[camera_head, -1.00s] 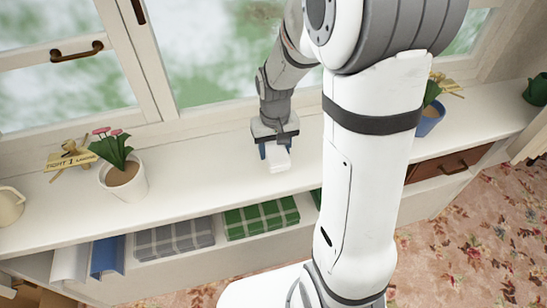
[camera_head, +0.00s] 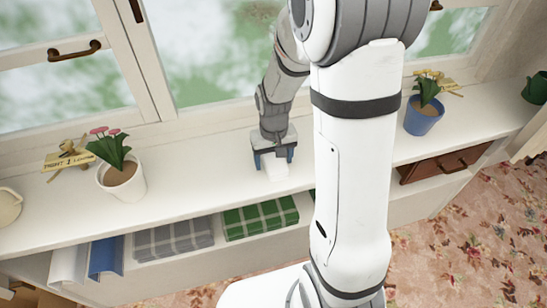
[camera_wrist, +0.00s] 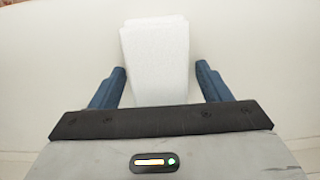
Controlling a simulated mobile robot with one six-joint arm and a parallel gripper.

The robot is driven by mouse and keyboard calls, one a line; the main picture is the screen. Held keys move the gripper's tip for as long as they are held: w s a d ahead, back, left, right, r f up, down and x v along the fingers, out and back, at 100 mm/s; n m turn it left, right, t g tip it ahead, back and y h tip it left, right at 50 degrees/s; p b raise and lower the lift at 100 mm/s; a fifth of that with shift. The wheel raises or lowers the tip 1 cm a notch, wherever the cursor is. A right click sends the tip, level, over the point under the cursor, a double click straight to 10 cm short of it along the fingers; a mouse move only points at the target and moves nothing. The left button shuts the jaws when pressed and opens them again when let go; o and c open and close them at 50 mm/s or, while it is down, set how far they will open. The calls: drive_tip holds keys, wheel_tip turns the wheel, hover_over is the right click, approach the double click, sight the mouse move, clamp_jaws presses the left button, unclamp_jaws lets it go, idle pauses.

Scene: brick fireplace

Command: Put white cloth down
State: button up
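The white cloth (camera_head: 277,173) is a small folded block lying on the white window sill (camera_head: 205,183), in front of the window. It also shows in the wrist view (camera_wrist: 155,45), upper middle. My gripper (camera_head: 273,158) is just above and behind the cloth in the head view, pointing down. In the wrist view, its two blue fingers (camera_wrist: 161,69) are spread, with a gap on each side of the cloth. The near end of the cloth lies between the fingers and is partly hidden by the gripper body.
A pot of pink flowers (camera_head: 123,178) with a wooden sign stands to the left, and a blue pot (camera_head: 421,118) to the right. Folded plaid cloths, grey (camera_head: 174,239) and green (camera_head: 260,217), lie on the shelf below. The sill around the cloth is clear.

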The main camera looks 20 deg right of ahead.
sight(274, 158)
drive_tip(key=shift+r, duration=0.1)
wheel_tip(274, 158, up, 11)
drive_tip(key=p, duration=0.1)
drive_tip(key=s+r+t, duration=0.1)
drive_tip(key=s+r, duration=0.2)
drive_tip(key=s, duration=0.4)
drive_tip(key=s+r+t, duration=0.1)
drive_tip(key=s+r, duration=0.2)
drive_tip(key=s, duration=0.3)
drive_tip(key=shift+s, duration=0.4)
wheel_tip(274, 158, up, 2)
drive_tip(key=shift+r+t+p, duration=0.1)
drive_tip(key=shift+t+p, duration=0.2)
drive_tip(key=shift+p, duration=0.75)
